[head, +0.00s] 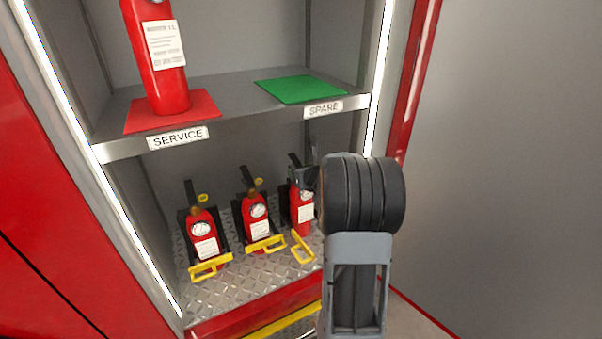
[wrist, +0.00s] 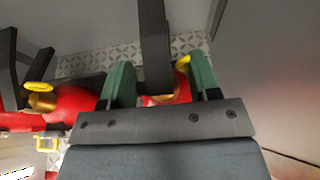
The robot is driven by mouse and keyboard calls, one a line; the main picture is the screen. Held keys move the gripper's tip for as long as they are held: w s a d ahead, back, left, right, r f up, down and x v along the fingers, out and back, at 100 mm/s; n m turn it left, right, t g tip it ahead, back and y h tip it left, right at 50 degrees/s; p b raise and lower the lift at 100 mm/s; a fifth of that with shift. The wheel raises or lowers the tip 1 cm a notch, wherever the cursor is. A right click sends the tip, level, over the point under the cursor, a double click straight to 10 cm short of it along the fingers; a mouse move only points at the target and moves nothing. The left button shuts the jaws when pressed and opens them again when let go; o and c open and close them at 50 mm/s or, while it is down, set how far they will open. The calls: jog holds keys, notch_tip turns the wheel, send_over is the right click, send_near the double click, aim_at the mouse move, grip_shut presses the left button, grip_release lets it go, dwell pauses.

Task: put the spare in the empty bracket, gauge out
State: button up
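In the head view, a small red extinguisher (head: 301,222) stands upright at the right end of the lower bay, against a dark bracket. Its pale gauge (head: 307,196) and white label face outward. Its yellow latch (head: 302,247) sits at an angle, unlike its neighbours'. My gripper (head: 308,175) is at its top, partly hidden by my wrist. In the wrist view, the green fingers (wrist: 161,82) straddle the extinguisher's black lever (wrist: 154,45) and red top (wrist: 183,88). Whether both fingers press on it is unclear.
Two similar extinguishers (head: 204,235) (head: 257,222) stand to the left, yellow latches across their fronts. Above, the shelf holds a larger extinguisher (head: 166,85) on a red SERVICE mat (head: 135,122) and a bare green SPARE mat (head: 300,89). The cabinet's right wall is close to my gripper.

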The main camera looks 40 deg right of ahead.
jog(key=shift+r, duration=0.25)
jog(key=p+v, duration=0.2)
jog(key=v, duration=0.9)
jog(key=s+a+f+n+g+y, duration=0.1)
jog(key=s+a+n+g+y, duration=0.15)
jog(key=a+n, duration=0.7)
jog(key=s+a+n+g+y, duration=0.15)
jog(key=a+n+y, duration=0.25)
jog(key=a+n, duration=0.6)
jog(key=s+a+f+n+g+h, duration=0.1)
jog(key=s+a+n+g+h, duration=0.1)
jog(key=s+n, duration=0.3)
jog(key=s+a+f+n+g+h, duration=0.2)
jog(key=s+a+n+g, duration=0.1)
jog(key=n, duration=1)
jog(key=s+g, duration=0.1)
jog(key=s, duration=0.1)
jog(key=shift+s+a+h, duration=0.2)
jog(key=shift+s+h, duration=0.15)
jog(key=shift+s, duration=0.05)
